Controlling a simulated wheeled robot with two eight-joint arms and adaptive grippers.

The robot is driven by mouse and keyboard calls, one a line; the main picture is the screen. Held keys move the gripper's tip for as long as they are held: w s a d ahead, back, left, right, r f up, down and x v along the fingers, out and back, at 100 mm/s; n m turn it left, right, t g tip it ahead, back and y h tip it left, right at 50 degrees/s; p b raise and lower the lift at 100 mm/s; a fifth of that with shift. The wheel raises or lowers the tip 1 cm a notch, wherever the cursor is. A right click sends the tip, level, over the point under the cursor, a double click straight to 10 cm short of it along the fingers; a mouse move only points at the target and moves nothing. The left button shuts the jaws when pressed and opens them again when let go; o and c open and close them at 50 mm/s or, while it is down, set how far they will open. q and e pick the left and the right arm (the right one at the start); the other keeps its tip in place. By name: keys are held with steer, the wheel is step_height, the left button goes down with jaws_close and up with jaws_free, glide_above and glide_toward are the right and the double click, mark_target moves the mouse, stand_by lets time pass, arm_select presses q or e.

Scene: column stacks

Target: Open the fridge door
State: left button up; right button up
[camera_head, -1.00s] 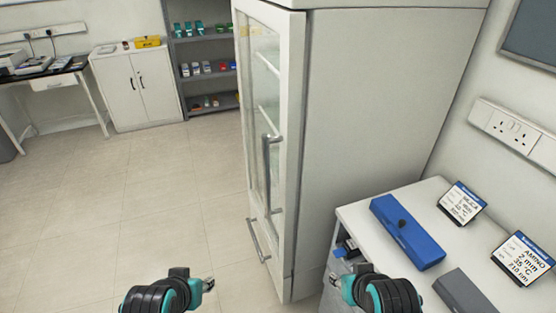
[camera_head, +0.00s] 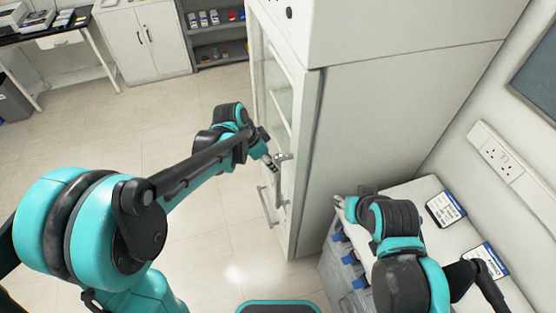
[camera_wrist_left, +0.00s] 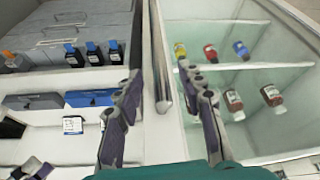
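The fridge (camera_head: 370,130) is a tall white cabinet with a glass-fronted door (camera_head: 301,120). The door looks shut in the head view. A vertical metal handle (camera_head: 281,180) is partly hidden by my left gripper (camera_head: 271,162), which is at the door front. In the left wrist view, the handle bar (camera_wrist_left: 161,65) runs between the two spread fingers of my left gripper (camera_wrist_left: 163,105), with gaps on both sides. The left gripper is open. My right gripper (camera_head: 340,203) is by the bench's front edge, away from the door; its opening is too small to judge.
A lower handle (camera_head: 266,207) is on the fridge front. Bottles (camera_wrist_left: 234,100) stand behind the glass. A white bench (camera_head: 508,273) with label cards (camera_head: 445,209) stands right of the fridge. The floor (camera_head: 60,125) left of the fridge is clear.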

arm_select(q)
steer(key=b+x, duration=0.1)
steer(key=x, duration=0.6)
steer(key=shift+d+f, duration=0.2)
steer(key=shift+f, duration=0.1)
jaws_close()
